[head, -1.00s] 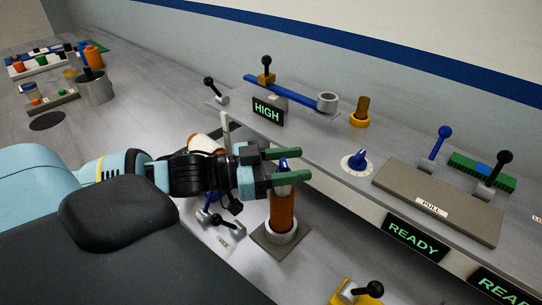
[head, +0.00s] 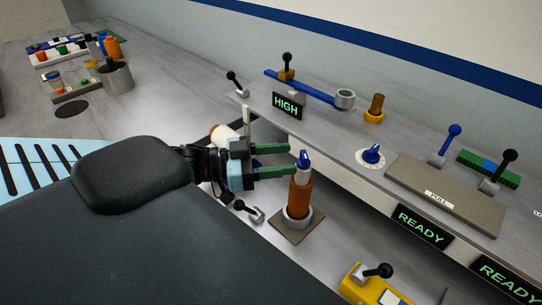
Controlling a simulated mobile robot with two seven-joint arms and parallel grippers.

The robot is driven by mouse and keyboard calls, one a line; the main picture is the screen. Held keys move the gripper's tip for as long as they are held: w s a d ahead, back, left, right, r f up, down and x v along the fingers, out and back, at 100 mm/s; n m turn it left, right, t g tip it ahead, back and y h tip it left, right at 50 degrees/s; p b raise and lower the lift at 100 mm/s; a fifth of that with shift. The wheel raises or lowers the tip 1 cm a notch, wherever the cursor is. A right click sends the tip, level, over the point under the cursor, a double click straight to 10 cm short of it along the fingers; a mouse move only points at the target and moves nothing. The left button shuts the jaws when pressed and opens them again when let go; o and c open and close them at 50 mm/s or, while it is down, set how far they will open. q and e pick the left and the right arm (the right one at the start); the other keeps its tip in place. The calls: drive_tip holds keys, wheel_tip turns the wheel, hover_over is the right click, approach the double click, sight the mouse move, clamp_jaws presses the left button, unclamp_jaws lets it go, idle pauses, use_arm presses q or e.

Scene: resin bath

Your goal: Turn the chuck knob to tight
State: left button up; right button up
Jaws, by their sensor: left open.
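A blue knob (head: 303,160) sits on a pale collar at the top of an upright orange-brown cylinder (head: 299,197), which stands in a light ring on a square grey-brown base (head: 291,228). A second blue knob (head: 372,153) sits on a white round dial on the raised shelf. I cannot read a label that tells which is the chuck knob. My left gripper (head: 290,159) is open and empty, with two green fingers pointing right. Its fingertips end just left of the knob on the cylinder, at about its height in the picture. My right gripper is not in view.
The raised shelf (head: 325,135) carries a HIGH sign (head: 287,105), a blue bar (head: 305,88) with black-knobbed lever, and a grey-brown plate (head: 445,195) with levers. READY signs (head: 421,227) face its front. A yellow box (head: 372,287) with a lever stands front right.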

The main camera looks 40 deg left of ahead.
use_arm(q)
drive_tip(key=shift+s+a, duration=0.25)
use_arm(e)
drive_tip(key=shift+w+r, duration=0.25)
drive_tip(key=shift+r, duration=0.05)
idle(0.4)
